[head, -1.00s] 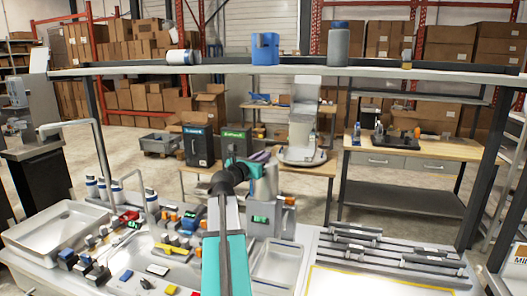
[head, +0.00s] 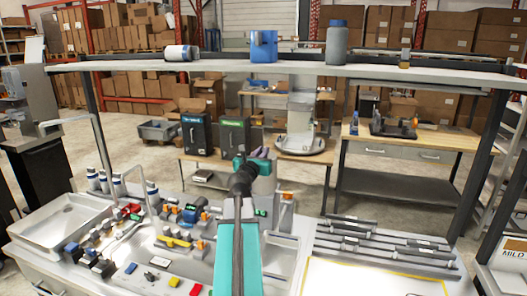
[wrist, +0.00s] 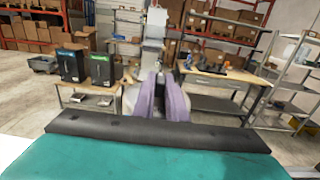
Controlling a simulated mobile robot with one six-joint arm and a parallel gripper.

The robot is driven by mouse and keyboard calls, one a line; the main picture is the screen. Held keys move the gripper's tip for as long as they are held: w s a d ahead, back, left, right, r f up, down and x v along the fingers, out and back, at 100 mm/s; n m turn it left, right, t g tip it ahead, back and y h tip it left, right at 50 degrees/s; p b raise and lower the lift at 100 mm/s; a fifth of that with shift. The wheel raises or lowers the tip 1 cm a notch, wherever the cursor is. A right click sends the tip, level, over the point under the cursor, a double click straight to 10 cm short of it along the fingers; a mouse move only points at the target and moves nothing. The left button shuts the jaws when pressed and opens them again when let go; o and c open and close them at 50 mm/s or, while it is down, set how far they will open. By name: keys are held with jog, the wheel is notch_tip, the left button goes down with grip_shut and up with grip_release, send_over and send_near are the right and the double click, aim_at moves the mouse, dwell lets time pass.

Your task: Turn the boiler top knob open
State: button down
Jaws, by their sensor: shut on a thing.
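The boiler (head: 266,183) is a silver cylinder on the workbench, mostly behind my arm in the head view. My gripper (head: 259,154) is at its top. In the wrist view the gripper's two purple fingers (wrist: 160,100) stand close together, shut at the boiler's top. A pale silver part of the boiler (wrist: 131,95) shows beside the fingers. The top knob is hidden by the fingers, so I cannot see its angle.
A shelf board (head: 300,69) runs across above the bench. A sink (head: 62,222) and several small coloured parts lie to the left. Several grey bars (head: 385,240) lie to the right.

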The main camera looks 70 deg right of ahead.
jog(key=shift+a+f, duration=0.1)
jog(key=shift+f, duration=0.05)
jog(key=c, duration=1.8)
grip_release()
jog(key=shift+a, duration=0.2)
jog(key=a+b, duration=0.2)
jog(key=a, duration=0.1)
jog(key=a+b, duration=0.1)
jog(key=a, duration=0.1)
jog(key=shift+s+a, duration=0.25)
jog(key=shift+s, duration=0.05)
jog(key=a+b, duration=0.1)
jog(key=b, duration=0.3)
jog(key=shift+a, duration=0.25)
